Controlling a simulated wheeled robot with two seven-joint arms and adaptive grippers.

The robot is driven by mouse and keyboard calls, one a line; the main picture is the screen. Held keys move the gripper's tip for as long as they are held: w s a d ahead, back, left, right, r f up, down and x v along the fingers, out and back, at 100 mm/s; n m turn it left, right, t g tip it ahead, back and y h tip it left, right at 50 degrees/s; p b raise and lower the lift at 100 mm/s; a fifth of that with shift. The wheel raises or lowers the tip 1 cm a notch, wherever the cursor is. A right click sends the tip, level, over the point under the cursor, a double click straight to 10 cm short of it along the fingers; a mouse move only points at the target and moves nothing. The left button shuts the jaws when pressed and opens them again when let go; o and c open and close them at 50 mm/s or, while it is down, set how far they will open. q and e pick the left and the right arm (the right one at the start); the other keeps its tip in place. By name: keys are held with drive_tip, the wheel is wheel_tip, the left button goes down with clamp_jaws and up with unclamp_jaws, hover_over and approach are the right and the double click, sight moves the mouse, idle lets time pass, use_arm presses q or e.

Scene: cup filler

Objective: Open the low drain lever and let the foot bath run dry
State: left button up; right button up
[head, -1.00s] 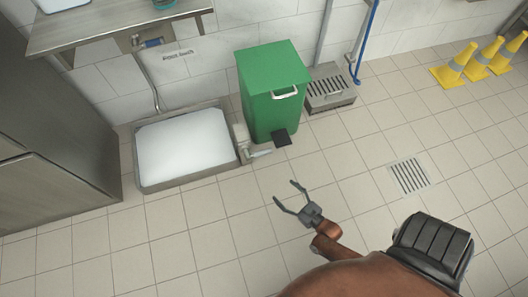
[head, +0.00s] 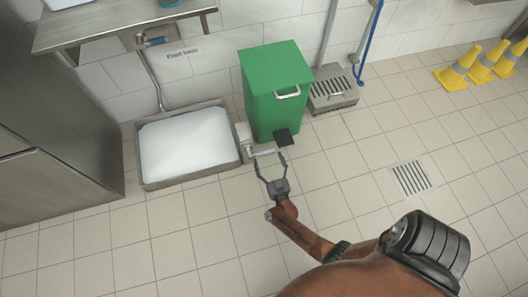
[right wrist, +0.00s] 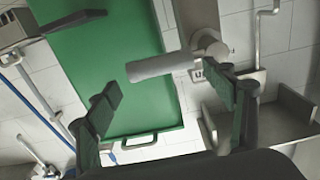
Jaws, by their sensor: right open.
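The foot bath (head: 141,170) is a shallow metal basin on the floor at the left of the head view, holding white, foamy-looking content. A pale drain valve (head: 243,133) stands at its right side. The drain lever (head: 264,151) sticks out low to the right from it. In the right wrist view the lever (right wrist: 160,67) is a grey bar running left from a round pivot. My right gripper (head: 270,157) is open at the lever, its fingers spread to either side. In the wrist view its fingertips (right wrist: 170,84) frame the bar; contact cannot be told. My left gripper is not in view.
A green pedal bin (head: 276,90) with a black pedal (head: 284,137) stands just behind the lever. A grated metal box (head: 334,91) is right of it. A floor drain (head: 412,177) and yellow cones (head: 458,67) lie further right. The tiled floor in front is clear.

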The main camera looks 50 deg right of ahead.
sight(266, 152)
drive_tip(key=b+x, duration=0.1)
drive_tip(key=x, duration=0.2)
drive_tip(key=shift+w+d+f, duration=0.1)
drive_tip(key=shift+w+f, duration=0.05)
drive_tip(key=shift+w, duration=0.05)
drive_tip(key=shift+w+d, duration=0.2)
drive_tip(key=shift+w, duration=0.15)
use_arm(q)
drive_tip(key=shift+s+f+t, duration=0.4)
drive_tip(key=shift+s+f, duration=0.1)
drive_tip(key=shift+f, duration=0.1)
use_arm(e)
drive_tip(key=shift+c, duration=0.2)
